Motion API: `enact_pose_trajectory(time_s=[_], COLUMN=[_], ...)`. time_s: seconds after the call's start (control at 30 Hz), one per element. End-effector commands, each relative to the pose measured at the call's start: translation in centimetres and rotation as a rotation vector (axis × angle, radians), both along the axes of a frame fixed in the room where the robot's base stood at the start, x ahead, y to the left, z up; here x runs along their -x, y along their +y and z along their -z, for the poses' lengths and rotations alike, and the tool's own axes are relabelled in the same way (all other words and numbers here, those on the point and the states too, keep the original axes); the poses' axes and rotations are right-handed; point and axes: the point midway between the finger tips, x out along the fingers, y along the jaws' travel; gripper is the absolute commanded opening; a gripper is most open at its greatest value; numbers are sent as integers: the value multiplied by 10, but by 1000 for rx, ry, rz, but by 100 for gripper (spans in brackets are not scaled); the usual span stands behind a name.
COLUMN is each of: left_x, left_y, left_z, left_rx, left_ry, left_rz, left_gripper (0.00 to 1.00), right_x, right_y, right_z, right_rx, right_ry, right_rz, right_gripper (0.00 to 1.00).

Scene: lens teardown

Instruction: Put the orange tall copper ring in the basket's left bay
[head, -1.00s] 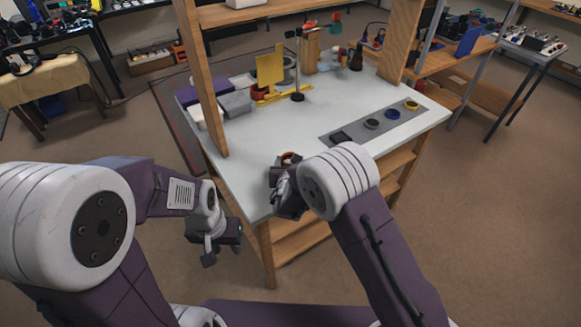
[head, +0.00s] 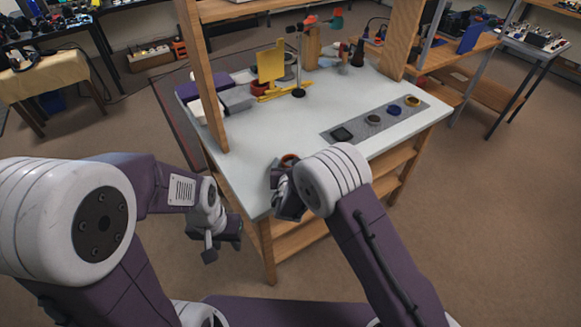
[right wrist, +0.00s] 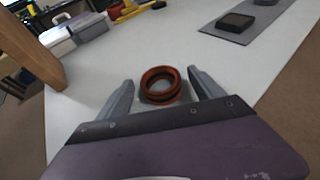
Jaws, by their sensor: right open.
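The orange-brown copper ring (right wrist: 161,84) lies on the white tabletop in the right wrist view, between the two spread fingers of my right gripper (right wrist: 161,88). I see a gap between it and each finger. In the head view only part of the ring (head: 288,159) shows past my right gripper (head: 276,192) at the table's near edge. My left gripper (head: 212,250) hangs off the table's near left side, and its jaw opening is not clear. I cannot make out with certainty which container is the basket; grey and purple boxes (head: 238,99) stand at the table's left.
A wooden post (head: 203,90) rises at the table's left edge. A yellow plate (head: 271,62) and a thin stand (head: 299,75) are towards the back. A grey mat (head: 358,123) with several small parts lies at right. The middle of the tabletop is clear.

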Motion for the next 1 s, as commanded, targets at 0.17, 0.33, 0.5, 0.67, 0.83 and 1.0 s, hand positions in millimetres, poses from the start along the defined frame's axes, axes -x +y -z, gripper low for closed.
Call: enact_pose_trajectory(time_s=[0.17, 0.33, 0.5, 0.67, 0.83, 1.0], left_x=[0, 0, 0, 0, 0, 0], left_y=[0, 0, 0, 0, 0, 0], left_z=[-3, -5, -6, -6, -6, -6], left_rx=[0, 0, 0, 0, 0, 0], left_ry=[0, 0, 0, 0, 0, 0], left_rz=[0, 0, 0, 0, 0, 0], left_gripper=[36, 36, 36, 36, 36, 36], right_x=[27, 68, 99, 110, 111, 110], right_y=[0, -1, -3, -4, -4, -9], right_z=[-14, -31, -43, -47, -48, -48], right_rx=[0, 0, -1, 0, 0, -5], right_ry=[0, 0, -1, 0, -1, 2], right_rz=[-4, -5, -3, -1, -1, 17], right_gripper=[77, 77, 77, 77, 77, 77])
